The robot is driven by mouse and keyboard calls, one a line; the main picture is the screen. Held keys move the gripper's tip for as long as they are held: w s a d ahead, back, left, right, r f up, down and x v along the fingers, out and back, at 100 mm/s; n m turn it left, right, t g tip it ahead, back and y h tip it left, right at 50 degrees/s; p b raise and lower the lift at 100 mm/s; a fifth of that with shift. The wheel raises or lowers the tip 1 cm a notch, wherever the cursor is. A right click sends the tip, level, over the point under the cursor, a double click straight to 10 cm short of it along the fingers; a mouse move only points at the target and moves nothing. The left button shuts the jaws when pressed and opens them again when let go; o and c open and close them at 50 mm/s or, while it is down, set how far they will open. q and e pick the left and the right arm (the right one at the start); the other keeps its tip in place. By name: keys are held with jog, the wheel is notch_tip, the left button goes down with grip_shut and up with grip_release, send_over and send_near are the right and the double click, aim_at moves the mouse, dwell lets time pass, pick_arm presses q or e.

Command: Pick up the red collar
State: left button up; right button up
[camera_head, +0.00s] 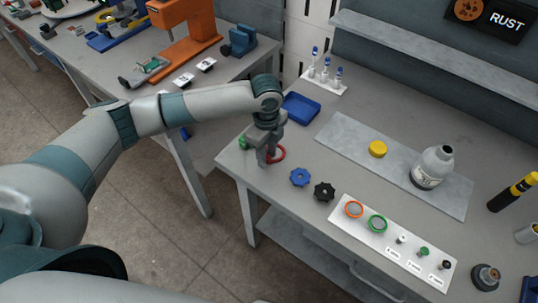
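The red collar (279,154) is a ring at the left end of the grey workbench. My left gripper (266,157) points straight down at it from above. The fingers overlap the collar's left side and hide part of it. I cannot tell whether the fingers are closed on it or only beside it. The collar seems to be at or very near the bench surface. My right gripper is not in view.
A green part (243,143) sits just left of the gripper. A blue handwheel (300,177) and a black handwheel (324,191) lie to the right. A blue tray (301,108) is behind. A white board (348,223) holds orange and green rings.

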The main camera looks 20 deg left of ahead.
aim_at(269, 155)
pick_arm(q)
grip_shut()
jog(key=shift+r+b, duration=0.4)
jog(key=shift+r, duration=0.05)
jog(key=r+b, duration=0.1)
jog(key=r, duration=0.2)
jog(key=shift+s+d+r+b, duration=0.1)
jog(key=shift+d+r+b, duration=0.05)
jog(key=shift+d+b, duration=0.25)
jog(key=s+d+r+b, duration=0.3)
jog(key=d+r, duration=0.4)
jog(key=d, duration=0.3)
jog(key=shift+s, duration=0.9)
